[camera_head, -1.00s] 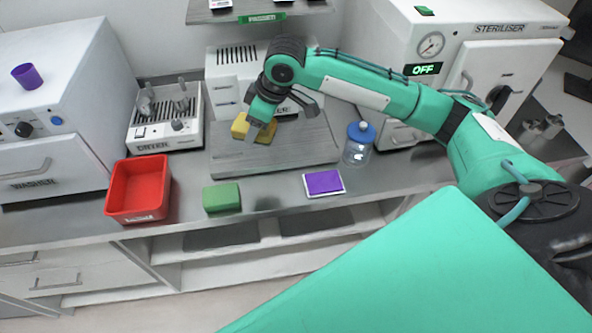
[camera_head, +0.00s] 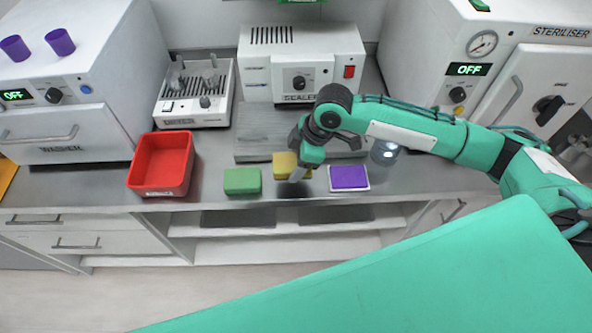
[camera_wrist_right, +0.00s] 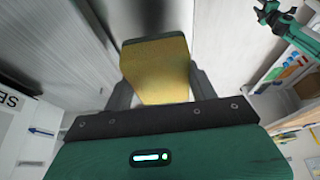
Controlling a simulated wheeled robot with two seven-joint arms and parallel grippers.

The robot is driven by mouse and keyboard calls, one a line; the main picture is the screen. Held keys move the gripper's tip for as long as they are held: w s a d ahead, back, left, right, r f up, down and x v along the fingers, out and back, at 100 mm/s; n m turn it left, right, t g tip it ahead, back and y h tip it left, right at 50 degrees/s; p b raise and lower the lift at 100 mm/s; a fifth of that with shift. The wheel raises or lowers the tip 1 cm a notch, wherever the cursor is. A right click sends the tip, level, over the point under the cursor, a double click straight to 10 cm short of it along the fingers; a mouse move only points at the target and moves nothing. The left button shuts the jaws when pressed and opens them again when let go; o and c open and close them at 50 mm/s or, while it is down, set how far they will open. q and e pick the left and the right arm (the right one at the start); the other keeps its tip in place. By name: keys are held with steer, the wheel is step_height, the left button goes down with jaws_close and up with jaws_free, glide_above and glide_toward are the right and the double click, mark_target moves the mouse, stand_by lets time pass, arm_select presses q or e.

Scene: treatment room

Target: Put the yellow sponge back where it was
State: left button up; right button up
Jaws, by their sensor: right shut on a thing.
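The yellow sponge (camera_head: 283,162) is held in my right gripper (camera_head: 299,171), above the counter's front part, between the green sponge (camera_head: 242,181) and the purple sponge (camera_head: 348,177). A dark patch (camera_head: 289,188) shows on the counter just below it; I cannot tell whether it is a shadow or a mark. The right wrist view shows the yellow sponge (camera_wrist_right: 158,72) between the two fingers. Its height above the counter is hard to judge. What looks like my left gripper (camera_wrist_right: 268,12) shows small at the top right of that view, away from the sponge; its jaws are unclear.
A red bin (camera_head: 160,165) stands left of the green sponge. Behind the gripper lies a grey board (camera_head: 262,128), with the sealer (camera_head: 300,66) behind it. The purple sponge is close on the right.

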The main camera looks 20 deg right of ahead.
steer(key=shift+f, duration=0.65)
steer(key=shift+f+p, duration=0.35)
steer(key=shift+f, duration=1.75)
steer(key=shift+f, duration=0.1)
steer(key=o, duration=0.9)
steer(key=b+v, duration=0.1)
steer(key=v, duration=1.1)
steer(key=shift+b, duration=0.35)
